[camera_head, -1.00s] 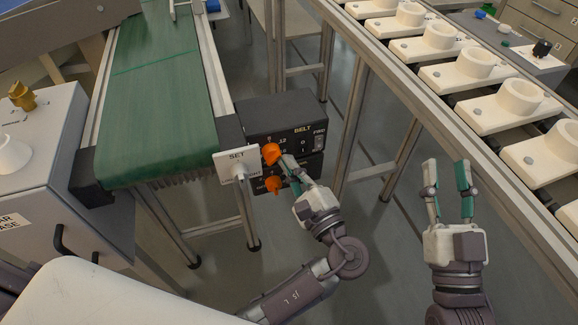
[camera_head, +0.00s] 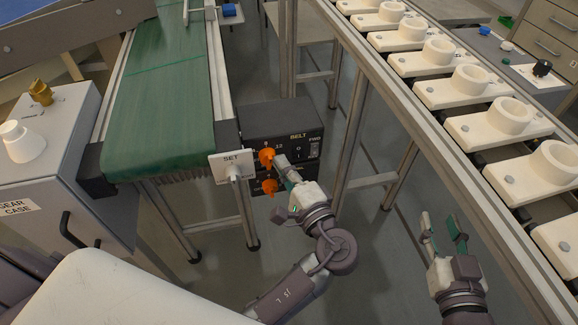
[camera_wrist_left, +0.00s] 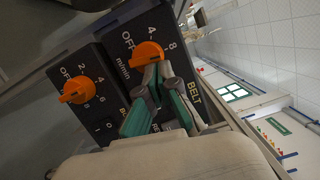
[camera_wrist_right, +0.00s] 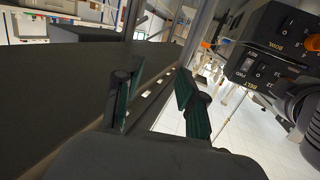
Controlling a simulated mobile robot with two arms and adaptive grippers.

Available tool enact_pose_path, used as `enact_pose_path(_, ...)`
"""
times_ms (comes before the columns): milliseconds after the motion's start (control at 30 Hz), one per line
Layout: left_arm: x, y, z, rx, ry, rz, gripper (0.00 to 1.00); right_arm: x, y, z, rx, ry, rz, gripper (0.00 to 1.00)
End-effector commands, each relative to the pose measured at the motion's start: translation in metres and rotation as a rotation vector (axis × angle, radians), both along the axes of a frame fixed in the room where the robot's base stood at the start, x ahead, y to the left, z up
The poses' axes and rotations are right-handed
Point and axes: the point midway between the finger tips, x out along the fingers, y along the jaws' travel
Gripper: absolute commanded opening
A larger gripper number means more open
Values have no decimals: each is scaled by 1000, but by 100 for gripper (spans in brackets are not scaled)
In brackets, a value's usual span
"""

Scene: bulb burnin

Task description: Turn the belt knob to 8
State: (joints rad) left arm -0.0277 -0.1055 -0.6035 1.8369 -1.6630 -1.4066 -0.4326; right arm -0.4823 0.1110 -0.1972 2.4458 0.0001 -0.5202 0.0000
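The orange belt knob (camera_head: 266,157) is on the black BELT control box (camera_head: 282,119); the knob also shows in the left wrist view (camera_wrist_left: 146,54), with 4 and 8 printed near it. Its exact setting cannot be read. My left gripper (camera_head: 281,164) is at this knob. In the left wrist view its fingertips (camera_wrist_left: 157,70) are close together at the knob's edge; whether they clamp it is unclear. My right gripper (camera_head: 443,222) is open and empty, in the air right of the box; its spread fingers show in the right wrist view (camera_wrist_right: 152,82).
A second orange knob (camera_head: 270,186) is on the lower box, close below. A white SET sign (camera_head: 231,167) stands just left of the knobs. The green conveyor (camera_head: 160,95) is on the left. A rail with white sockets (camera_head: 470,85) runs along the right.

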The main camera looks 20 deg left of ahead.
Motion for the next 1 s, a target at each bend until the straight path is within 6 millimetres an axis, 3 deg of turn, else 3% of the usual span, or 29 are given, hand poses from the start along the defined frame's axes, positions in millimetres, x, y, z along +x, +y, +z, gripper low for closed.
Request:
enact_pose_path(333,-1,0,3,-4,0,-1,0,-14,-9,-34,-52,211,-14,40)
enact_pose_path(867,-1,0,2,-4,-1,-1,0,-16,-10,-39,-57,231,-15,40)
enact_pose_path(1000,0,0,-2,-3,-1,-1,0,-16,-10,-48,-57,231,-15,40)
